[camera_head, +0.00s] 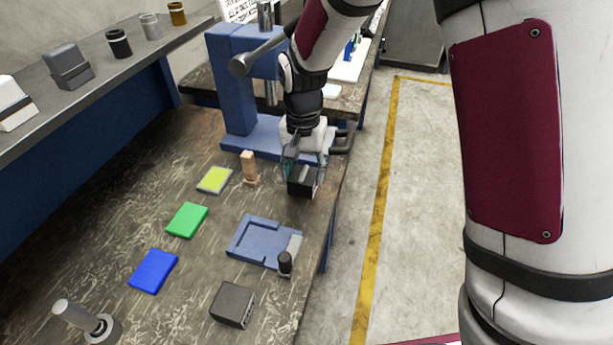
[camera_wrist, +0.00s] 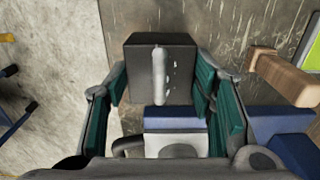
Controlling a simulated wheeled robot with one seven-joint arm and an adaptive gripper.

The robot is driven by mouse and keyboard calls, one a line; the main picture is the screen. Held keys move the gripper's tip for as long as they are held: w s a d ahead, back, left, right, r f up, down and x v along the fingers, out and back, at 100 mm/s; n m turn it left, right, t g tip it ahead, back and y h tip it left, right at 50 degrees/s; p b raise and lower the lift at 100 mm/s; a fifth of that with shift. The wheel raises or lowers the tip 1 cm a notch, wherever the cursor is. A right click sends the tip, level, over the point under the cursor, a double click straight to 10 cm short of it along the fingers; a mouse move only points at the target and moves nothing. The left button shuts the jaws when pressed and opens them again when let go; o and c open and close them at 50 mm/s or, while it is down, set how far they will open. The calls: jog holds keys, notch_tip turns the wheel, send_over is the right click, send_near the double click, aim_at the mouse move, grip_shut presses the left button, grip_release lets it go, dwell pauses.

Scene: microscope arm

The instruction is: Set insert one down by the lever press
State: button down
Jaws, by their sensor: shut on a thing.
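My gripper (camera_head: 300,171) is shut on a dark grey block (camera_head: 303,185), beside the near right end of the lever press's base. No label shows to tell whether this block is insert one. In the wrist view the block (camera_wrist: 147,60) sits between the teal finger pads (camera_wrist: 160,85), with a pale rounded bar on its face. Whether its underside touches the bench cannot be told. The blue lever press (camera_head: 236,90) stands behind my gripper, its lever angled up to the right. A similar dark block (camera_head: 232,304) rests at the front of the bench.
A wooden peg (camera_head: 249,168) stands close left of my gripper. Yellow (camera_head: 215,180), green (camera_head: 187,220) and blue (camera_head: 153,270) pads lie on the bench. A blue fixture (camera_head: 262,242) with a black knob (camera_head: 285,262) lies nearer. The bench's right edge is close.

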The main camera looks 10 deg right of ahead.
aim_at(303, 173)
jog(key=shift+w, duration=0.35)
jog(key=shift+f, duration=1.7)
jog(key=shift+f, duration=0.15)
jog(key=c, duration=0.7)
grip_release()
jog(key=shift+s, duration=0.1)
notch_tip(303, 173, up, 12)
jog(key=shift+r, duration=0.15)
